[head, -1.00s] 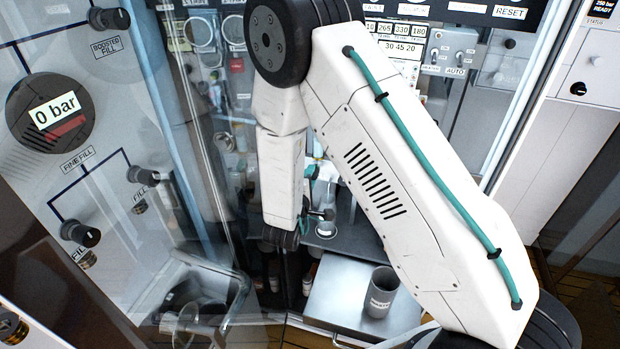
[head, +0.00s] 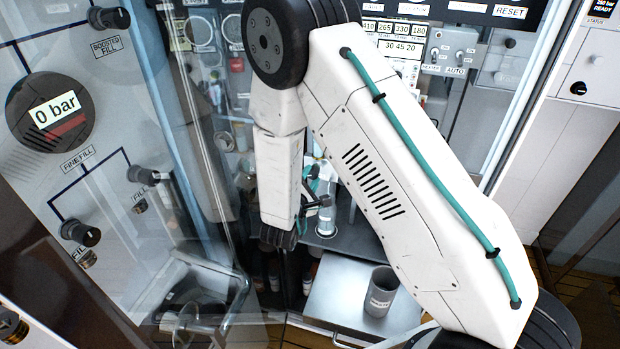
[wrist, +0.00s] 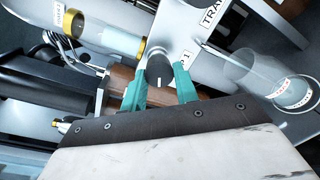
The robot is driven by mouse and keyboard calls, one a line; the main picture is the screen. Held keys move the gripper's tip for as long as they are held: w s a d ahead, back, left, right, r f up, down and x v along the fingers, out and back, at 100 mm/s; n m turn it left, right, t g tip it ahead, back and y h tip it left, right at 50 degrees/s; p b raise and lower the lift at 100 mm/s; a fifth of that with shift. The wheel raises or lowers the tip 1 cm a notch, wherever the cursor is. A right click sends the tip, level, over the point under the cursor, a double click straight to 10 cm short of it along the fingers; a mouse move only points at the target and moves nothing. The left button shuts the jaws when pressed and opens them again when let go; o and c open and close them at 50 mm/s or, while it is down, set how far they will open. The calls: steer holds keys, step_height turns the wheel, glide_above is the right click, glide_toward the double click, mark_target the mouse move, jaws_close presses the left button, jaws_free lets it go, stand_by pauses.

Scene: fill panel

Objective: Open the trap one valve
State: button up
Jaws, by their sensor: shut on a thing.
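In the wrist view my gripper (wrist: 162,90) has two teal fingers closed on a dark round knob (wrist: 159,68) with a white mark, taken to be the trap one valve. The knob sits on a pale plate (wrist: 182,38) whose label is partly cut off and reads "TRA". A finger hides part of a smaller label below, of which "1" shows. In the head view my arm covers most of the work area, and only a bit of teal near the gripper shows; the knob cannot be made out there.
In the wrist view a clear cylinder (wrist: 268,78) is right of the knob and a brass-ended tube (wrist: 105,38) is left. In the head view a grey cup (head: 381,291) stands on a metal box (head: 345,300). A panel with a "0 bar" gauge (head: 50,112) is at left.

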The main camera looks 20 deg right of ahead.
stand_by(0.3)
steer(key=o, duration=1)
steer(key=shift+c, duration=0.2)
